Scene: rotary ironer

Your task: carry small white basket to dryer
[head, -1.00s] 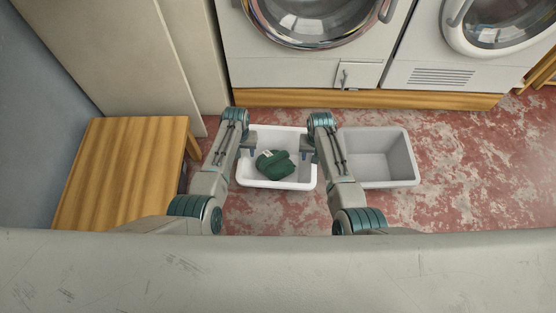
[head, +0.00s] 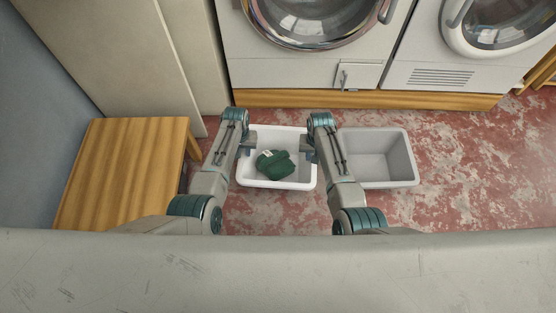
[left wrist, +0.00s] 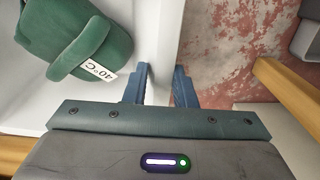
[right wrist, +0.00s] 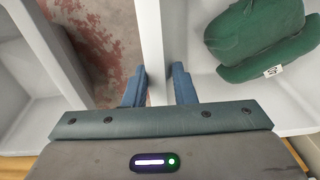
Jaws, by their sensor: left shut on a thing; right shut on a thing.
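The small white basket (head: 276,184) is between my two arms in the head view, with a folded dark green cloth (head: 275,164) inside. The cloth has a white label reading 40°C in the left wrist view (left wrist: 97,70). My left gripper (head: 250,140) is shut on the basket's left wall; its blue fingers (left wrist: 160,85) straddle that wall in the left wrist view. My right gripper (head: 307,143) is shut on the opposite wall; its blue fingers (right wrist: 159,85) straddle it in the right wrist view. The dryer is not labelled; two front-loading machines stand at the back.
A grey empty bin (head: 411,180) stands close to the right of the basket. A wooden table (head: 125,170) is at the left. One white machine (head: 290,72) stands behind on a wooden plinth (head: 290,98), another (head: 437,77) to its right. Red worn floor (head: 470,180) is clear at right.

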